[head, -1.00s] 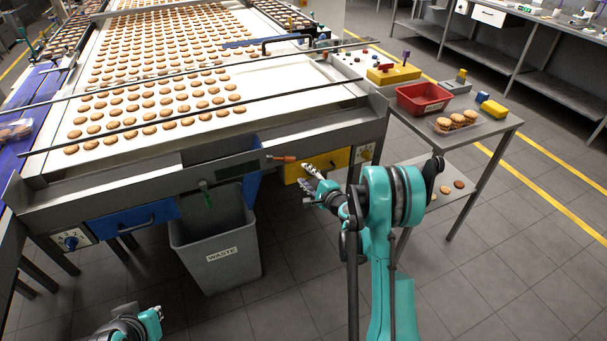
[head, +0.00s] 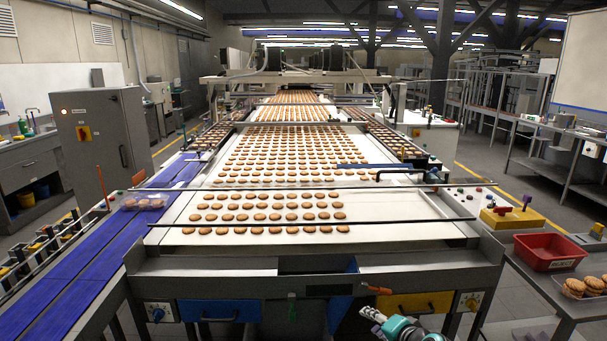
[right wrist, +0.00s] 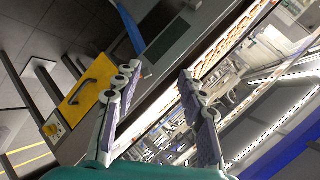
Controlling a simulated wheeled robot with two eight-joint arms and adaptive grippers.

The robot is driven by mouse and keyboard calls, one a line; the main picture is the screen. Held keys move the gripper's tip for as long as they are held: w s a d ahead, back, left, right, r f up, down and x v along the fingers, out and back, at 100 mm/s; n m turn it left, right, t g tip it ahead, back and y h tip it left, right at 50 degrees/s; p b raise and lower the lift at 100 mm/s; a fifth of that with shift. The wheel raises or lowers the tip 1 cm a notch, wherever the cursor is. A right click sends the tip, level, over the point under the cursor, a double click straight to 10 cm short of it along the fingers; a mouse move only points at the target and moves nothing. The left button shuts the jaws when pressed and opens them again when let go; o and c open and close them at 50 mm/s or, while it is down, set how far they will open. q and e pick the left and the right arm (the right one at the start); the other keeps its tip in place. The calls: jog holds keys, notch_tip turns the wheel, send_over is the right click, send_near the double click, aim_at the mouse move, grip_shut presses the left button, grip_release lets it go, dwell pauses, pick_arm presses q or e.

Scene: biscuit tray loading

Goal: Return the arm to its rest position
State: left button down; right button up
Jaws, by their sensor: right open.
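My right gripper (head: 372,322) shows at the bottom edge of the head view, in front of the conveyor table's front edge and apart from it. In the right wrist view its two fingers (right wrist: 158,88) stand wide apart with nothing between them. Most of my right arm lies below the head view's frame. My left gripper is not in the head view. Rows of biscuits (head: 265,217) lie on the white conveyor (head: 390,228).
A red bin (head: 548,252) and a clear tray with biscuits (head: 590,286) stand on a side table at the right. A blue belt (head: 75,290) runs along the left. A yellow drawer front (head: 410,303) shows below the conveyor edge and in the right wrist view (right wrist: 90,88).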

jog(key=s+f+n+g+h, duration=0.1)
jog(key=s+n+g+h, duration=0.2)
jog(key=s+n, duration=0.6)
jog(key=s+g, duration=0.1)
jog(key=s, duration=1.4)
jog(key=shift+s+a+f+h, duration=0.15)
jog(key=shift+a+h, duration=0.05)
jog(key=shift+h, duration=0.2)
